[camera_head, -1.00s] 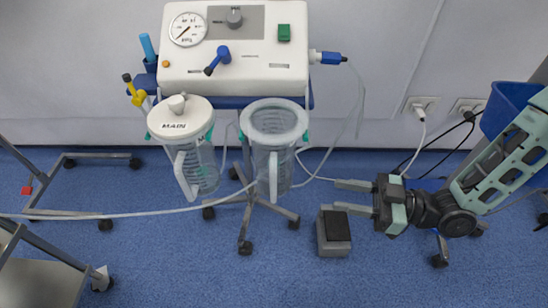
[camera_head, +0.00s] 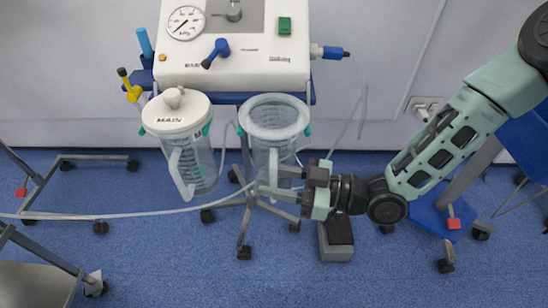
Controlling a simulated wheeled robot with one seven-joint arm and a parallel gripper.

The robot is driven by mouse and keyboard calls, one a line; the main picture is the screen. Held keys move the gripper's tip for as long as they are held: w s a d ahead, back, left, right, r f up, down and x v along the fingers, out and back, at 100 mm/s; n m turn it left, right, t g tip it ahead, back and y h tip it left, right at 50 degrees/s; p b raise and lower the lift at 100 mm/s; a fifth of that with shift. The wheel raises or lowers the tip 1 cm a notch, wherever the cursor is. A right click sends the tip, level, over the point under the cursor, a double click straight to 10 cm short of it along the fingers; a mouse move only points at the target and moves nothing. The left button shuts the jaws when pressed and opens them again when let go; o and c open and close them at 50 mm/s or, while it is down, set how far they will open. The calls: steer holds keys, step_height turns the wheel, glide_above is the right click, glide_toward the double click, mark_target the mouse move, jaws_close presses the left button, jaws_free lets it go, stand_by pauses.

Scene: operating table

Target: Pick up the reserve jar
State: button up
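The likely reserve jar is the clear right-hand jar (camera_head: 274,119), with a pale ring-shaped top and no readable label. It hangs upright below the front of the white suction unit. The left jar (camera_head: 178,115) has a white lid marked MAIN. My gripper (camera_head: 272,181) comes in from the right at the lower part of the right jar. Its two fingers are spread apart and point left, overlapping the jar's lower body and handle. Whether they touch the jar, or lie around or in front of it, I cannot tell.
The white suction unit (camera_head: 235,50) with gauge and knobs stands above the jars on a wheeled stand (camera_head: 244,225). A grey foot pedal (camera_head: 336,240) lies on the floor below my gripper. A hose crosses at left. A metal trolley (camera_head: 35,282) stands at lower left.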

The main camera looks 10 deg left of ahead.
steer(key=shift+a, duration=0.35)
jaws_close()
steer(key=shift+r, duration=0.15)
